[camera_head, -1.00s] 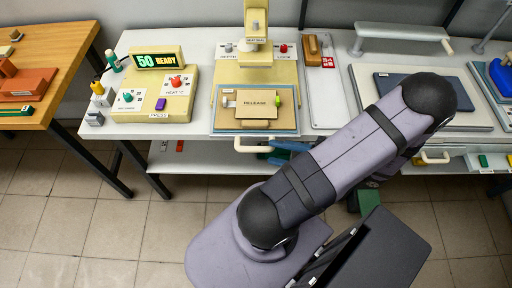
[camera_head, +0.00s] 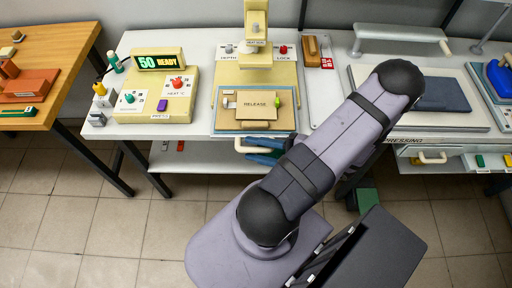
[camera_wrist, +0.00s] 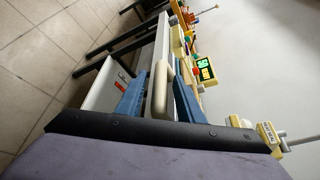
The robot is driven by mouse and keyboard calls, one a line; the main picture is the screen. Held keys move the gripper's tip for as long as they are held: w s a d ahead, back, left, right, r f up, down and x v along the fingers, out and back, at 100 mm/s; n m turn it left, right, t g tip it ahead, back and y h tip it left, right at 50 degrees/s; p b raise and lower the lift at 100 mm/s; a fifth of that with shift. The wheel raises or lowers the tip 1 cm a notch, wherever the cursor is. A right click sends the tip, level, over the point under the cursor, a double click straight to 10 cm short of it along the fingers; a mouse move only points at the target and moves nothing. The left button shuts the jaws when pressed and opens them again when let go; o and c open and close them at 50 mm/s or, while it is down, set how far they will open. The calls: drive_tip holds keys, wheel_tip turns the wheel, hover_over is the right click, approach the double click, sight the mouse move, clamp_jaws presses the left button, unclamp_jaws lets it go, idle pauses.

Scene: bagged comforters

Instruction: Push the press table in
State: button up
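The press table (camera_head: 229,127) is a tan plate with a blue-edged border, in front of the cream press column (camera_head: 256,50). A block labelled RELEASE (camera_head: 256,104) lies on it. Its cream bar handle (camera_head: 239,145) sticks out at the front edge and also shows in the wrist view (camera_wrist: 160,88). My gripper (camera_head: 256,150) has blue fingers and is at the handle's right part, hiding some of it. In the wrist view my gripper (camera_wrist: 157,98) is open, with one finger on each side of the handle and gaps visible. I cannot tell whether a finger touches it.
A control box (camera_head: 160,95) with a display reading 50 READY (camera_head: 160,61) stands left of the press. A dark blue folded pad (camera_head: 442,93) lies on the right-hand station. A wooden table (camera_head: 55,45) is at far left.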

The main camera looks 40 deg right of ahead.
sight(256, 130)
clamp_jaws()
drive_tip(key=w+d+b, duration=0.1)
drive_tip(key=w+d, duration=0.4)
drive_tip(key=shift+f+b, duration=0.15)
drive_tip(key=shift+b, duration=0.2)
drive_tip(key=shift+w+d, duration=0.25)
drive_tip(key=shift+d, duration=0.05)
unclamp_jaws()
drive_tip(key=shift+s+a, duration=0.1)
